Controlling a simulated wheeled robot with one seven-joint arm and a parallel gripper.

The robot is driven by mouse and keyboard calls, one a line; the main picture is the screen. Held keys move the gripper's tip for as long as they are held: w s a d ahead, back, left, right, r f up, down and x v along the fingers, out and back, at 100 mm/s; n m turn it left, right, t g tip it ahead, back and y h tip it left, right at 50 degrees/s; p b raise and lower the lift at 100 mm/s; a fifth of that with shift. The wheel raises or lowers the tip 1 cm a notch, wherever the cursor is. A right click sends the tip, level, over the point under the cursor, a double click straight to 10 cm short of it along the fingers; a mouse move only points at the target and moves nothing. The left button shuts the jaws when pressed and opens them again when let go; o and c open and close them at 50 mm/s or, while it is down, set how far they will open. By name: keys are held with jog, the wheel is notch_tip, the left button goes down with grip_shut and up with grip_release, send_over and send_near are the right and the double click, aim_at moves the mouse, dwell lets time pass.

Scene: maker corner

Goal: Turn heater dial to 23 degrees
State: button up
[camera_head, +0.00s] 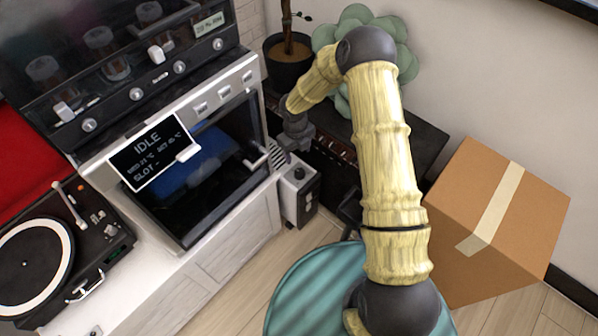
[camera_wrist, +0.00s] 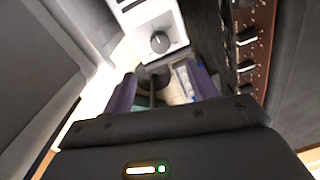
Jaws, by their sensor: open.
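The heater dial (camera_wrist: 160,42) is a dark round knob on a white panel in the wrist view. In the head view, the dial (camera_head: 299,173) sits on top of a small light-and-dark box (camera_head: 290,207) beside the white cabinet. My gripper (camera_head: 294,142) is just above and behind that box in the head view. In the wrist view, my gripper (camera_wrist: 162,88) shows two purple fingers spread apart with nothing held between them. The dial is beyond the fingertips, apart from them. Its setting is too small to read.
A glass-fronted machine (camera_head: 205,170) with a display (camera_head: 152,152) reading "IDLE" stands left of the box. A turntable (camera_head: 60,240) is at lower left. A cardboard box (camera_head: 500,215) stands at right. A potted plant (camera_head: 290,65) and a dark unit with knobs (camera_wrist: 246,65) are close to my gripper.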

aim_at(299, 172)
jog(key=f+b, duration=0.1)
jog(key=f, duration=0.7)
jog(key=f+b, duration=0.1)
jog(key=f, duration=0.3)
jog(key=shift+w+d+f+b, duration=0.1)
jog(key=shift+w+d+b, duration=0.1)
jog(key=shift+d+b, duration=0.1)
jog(key=c, duration=1)
